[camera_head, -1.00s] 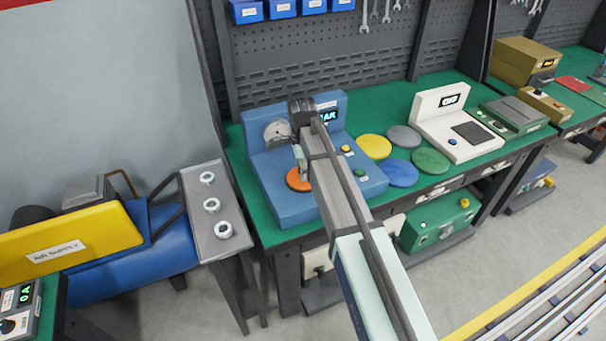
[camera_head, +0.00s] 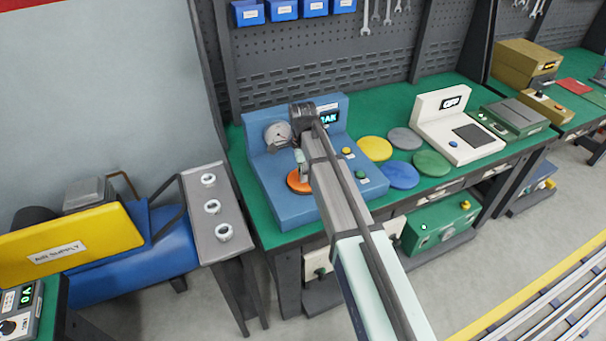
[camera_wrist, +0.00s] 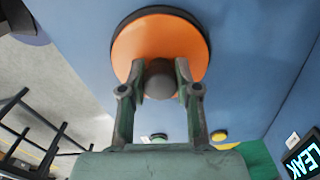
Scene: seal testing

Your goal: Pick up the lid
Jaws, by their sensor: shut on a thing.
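The lid is an orange round disc with a dark grey knob in its middle. In the wrist view the lid (camera_wrist: 185,35) fills the upper middle, with a dark ring showing along its upper left edge. My gripper (camera_wrist: 160,78) has its two fingers closed on either side of the knob. In the head view the lid (camera_head: 296,182) is at the left part of the blue leak tester (camera_head: 290,208), partly hidden by my gripper (camera_head: 301,170) and arm. I cannot tell whether the lid rests on the tester or is slightly raised.
The tester's gauge (camera_head: 277,133) and raised back panel stand close behind my gripper. Yellow (camera_head: 375,148), grey, blue and green discs lie on the green bench to the right, beside a white device (camera_head: 455,130). A grey stand (camera_head: 196,183) with white rings is left.

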